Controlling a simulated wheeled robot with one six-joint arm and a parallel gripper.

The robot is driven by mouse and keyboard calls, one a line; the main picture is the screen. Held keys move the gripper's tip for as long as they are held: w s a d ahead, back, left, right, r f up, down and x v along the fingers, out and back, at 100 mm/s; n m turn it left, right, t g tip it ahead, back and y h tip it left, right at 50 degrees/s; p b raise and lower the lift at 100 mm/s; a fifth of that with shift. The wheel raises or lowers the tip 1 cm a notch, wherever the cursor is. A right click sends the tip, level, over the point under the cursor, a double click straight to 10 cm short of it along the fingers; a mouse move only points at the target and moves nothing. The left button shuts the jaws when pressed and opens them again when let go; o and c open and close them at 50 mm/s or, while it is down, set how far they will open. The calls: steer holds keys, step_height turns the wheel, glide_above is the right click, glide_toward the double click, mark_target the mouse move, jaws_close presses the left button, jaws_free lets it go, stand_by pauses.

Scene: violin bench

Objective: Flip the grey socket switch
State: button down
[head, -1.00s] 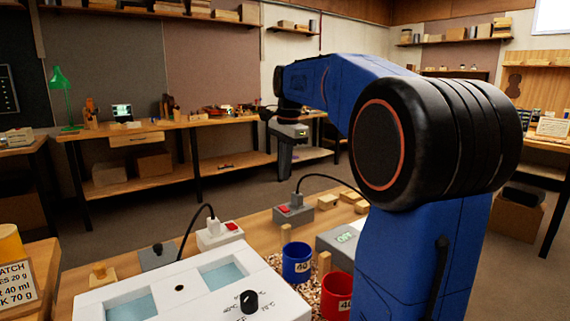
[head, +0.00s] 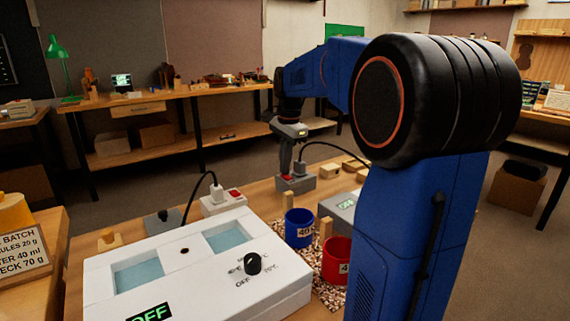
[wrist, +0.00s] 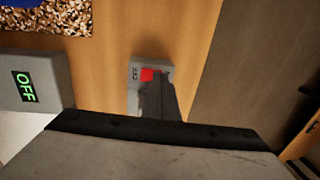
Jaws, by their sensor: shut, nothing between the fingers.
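The grey socket (head: 302,184) sits on the bench beyond the blue cup, with a black cable plugged into it. Its red switch (head: 286,177) faces up. In the wrist view the grey socket (wrist: 134,98) shows the letters OFF beside the red switch (wrist: 148,74). My gripper (head: 285,171) is shut and empty, pointing down with its tips right at the switch. In the wrist view my gripper (wrist: 155,82) covers part of the switch and socket. I cannot tell whether the tips touch the switch.
A white socket (head: 215,205) with its own red switch stands to the left. The white bath unit (head: 200,285) reads OFF in front. A blue cup (head: 299,228), a red cup (head: 336,262) and a grey scale (head: 336,209) stand nearby. Wooden blocks (head: 330,171) lie to the right.

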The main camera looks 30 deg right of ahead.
steer(key=shift+w+f, duration=0.1)
steer(key=shift+f, duration=0.15)
steer(key=shift+s, duration=0.25)
steer(key=shift+s+r, duration=0.2)
steer(key=shift+s, duration=0.35)
step_height(320, 180, up, 14)
steer(key=s, duration=0.1)
steer(key=shift+s, duration=0.35)
stand_by(0.3)
steer(key=shift+w, duration=0.1)
